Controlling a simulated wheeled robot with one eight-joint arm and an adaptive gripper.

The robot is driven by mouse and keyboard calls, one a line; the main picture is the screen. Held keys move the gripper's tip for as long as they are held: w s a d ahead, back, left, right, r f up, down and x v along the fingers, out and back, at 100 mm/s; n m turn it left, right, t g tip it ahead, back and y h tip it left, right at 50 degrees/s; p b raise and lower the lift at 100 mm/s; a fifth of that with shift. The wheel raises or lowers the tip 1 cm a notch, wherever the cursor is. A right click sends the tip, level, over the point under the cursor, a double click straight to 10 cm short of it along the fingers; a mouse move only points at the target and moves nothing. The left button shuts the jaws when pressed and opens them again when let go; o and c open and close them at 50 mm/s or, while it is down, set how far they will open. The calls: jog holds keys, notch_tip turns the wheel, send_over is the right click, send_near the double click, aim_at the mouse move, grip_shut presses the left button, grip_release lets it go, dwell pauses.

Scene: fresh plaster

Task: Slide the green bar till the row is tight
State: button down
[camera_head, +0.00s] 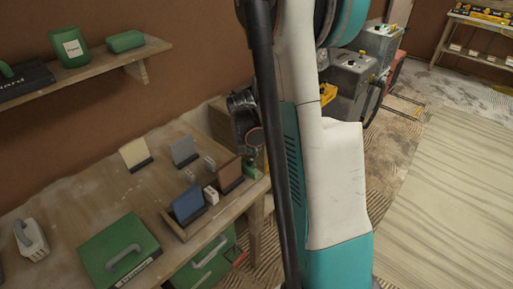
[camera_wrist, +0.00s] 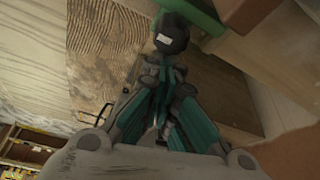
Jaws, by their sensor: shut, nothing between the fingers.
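The green bar (camera_head: 250,171) shows as a small piece at the right end of the row, by the table's near right corner. In the wrist view the green bar (camera_wrist: 196,14) crosses the top edge, beside a brown block (camera_wrist: 246,12). The row holds a blue panel (camera_head: 187,204), a small white block (camera_head: 211,195) and a brown panel (camera_head: 230,175) in a wooden tray (camera_head: 182,234). My gripper (camera_wrist: 172,36) is shut and empty, its tip overlapping the green bar in view; contact cannot be told. In the head view my arm hides much of it.
The table (camera_head: 75,210) also holds a beige panel (camera_head: 134,152), a grey panel (camera_head: 184,150), a green case (camera_head: 120,252) and a grey-white handled tool (camera_head: 31,239). A wall shelf (camera_head: 95,72) hangs above. Grey machines (camera_head: 350,80) stand behind my arm. The floor at right is clear.

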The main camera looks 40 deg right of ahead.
aim_at(248, 157)
jog(key=a, duration=0.4)
jog(key=shift+s, duration=0.1)
jog(key=shift+d, duration=0.15)
